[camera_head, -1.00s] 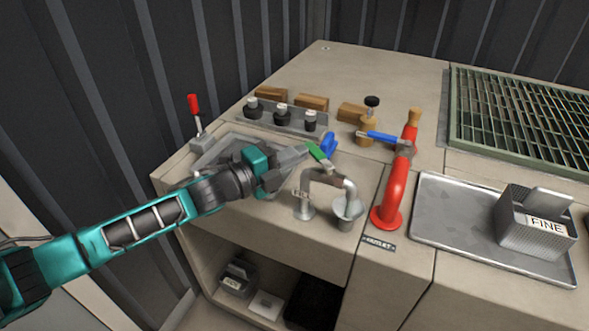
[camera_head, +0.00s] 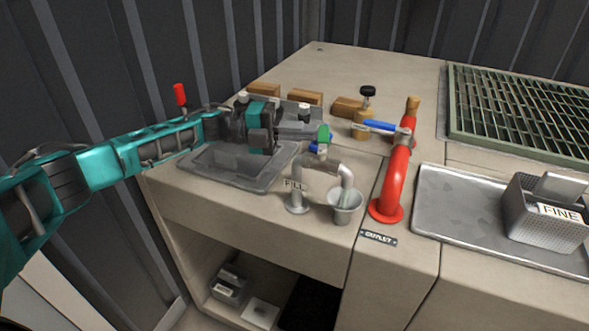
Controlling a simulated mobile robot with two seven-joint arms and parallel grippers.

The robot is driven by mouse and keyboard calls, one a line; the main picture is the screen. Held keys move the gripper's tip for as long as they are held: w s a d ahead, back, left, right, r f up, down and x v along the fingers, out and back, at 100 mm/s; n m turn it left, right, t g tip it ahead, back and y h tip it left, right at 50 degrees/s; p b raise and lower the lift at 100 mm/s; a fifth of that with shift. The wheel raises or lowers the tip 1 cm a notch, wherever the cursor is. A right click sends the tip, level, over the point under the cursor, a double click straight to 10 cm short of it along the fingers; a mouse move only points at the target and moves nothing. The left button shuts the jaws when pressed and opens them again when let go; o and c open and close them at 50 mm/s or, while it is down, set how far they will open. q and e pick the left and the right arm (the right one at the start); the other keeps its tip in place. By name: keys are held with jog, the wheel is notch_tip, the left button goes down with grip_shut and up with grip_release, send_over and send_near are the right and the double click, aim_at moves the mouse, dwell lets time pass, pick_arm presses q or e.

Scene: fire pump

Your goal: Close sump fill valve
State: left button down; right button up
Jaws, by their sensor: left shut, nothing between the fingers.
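The grey fill pipe (camera_head: 325,170) with its "FILL" label bends over a small grey funnel (camera_head: 346,206). Its green handle (camera_head: 323,134) shows end-on behind the bend, with a blue part just below it. My left gripper (camera_head: 308,129) is shut and empty. It points right, its tips close to the left of the green handle in the picture; I cannot tell whether they touch. My left arm comes in over the grey sump basin (camera_head: 223,168). My right gripper is not in view.
A red outlet pipe (camera_head: 393,185) with a blue lever (camera_head: 380,126) stands right of the fill pipe. A metal tray (camera_head: 455,215) holds a "FINE" basket (camera_head: 543,222). A red-handled lever (camera_head: 180,95) stands behind my arm. A green grate (camera_head: 520,110) lies at the right.

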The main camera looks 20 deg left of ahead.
pick_arm(q)
jog(key=shift+w+d+m+g+b, duration=0.4)
jog(key=shift+w+d+g+b, duration=0.2)
jog(key=shift+w+d+b, duration=0.3)
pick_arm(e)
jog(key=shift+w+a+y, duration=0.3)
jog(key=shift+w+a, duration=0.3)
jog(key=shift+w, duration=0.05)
pick_arm(q)
jog(key=shift+s, duration=0.15)
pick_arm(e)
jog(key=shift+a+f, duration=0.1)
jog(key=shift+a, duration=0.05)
